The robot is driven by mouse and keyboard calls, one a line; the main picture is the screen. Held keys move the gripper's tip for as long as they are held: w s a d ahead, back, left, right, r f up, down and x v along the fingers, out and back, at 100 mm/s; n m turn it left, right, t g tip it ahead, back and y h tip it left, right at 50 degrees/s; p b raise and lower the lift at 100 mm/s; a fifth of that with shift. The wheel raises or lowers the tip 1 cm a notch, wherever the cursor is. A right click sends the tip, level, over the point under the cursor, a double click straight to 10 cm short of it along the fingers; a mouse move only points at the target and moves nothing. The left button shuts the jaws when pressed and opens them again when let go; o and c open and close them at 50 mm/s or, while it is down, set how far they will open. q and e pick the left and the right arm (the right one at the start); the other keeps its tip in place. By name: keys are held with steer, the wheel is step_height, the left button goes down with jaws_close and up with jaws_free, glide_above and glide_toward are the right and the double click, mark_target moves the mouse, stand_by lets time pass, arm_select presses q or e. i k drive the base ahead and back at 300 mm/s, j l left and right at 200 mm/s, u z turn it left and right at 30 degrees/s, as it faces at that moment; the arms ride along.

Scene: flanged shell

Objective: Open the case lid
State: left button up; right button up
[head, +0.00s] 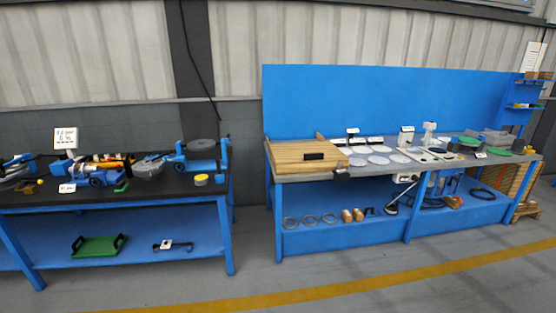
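Neither of my grippers shows in the head view.
The right bench (345,237) holds several pale discs (378,160) and small devices, with rings on its lower shelf. A left bench (140,194) carries blue tools and a green tray (97,246) below. A gap separates the benches. The floor (330,285) in front is clear.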

mark_target(307, 148)
steer(key=i+z, duration=0.3)
steer(key=i, duration=0.55)
steer(key=i+l, duration=0.2)
steer(key=i, duration=0.25)
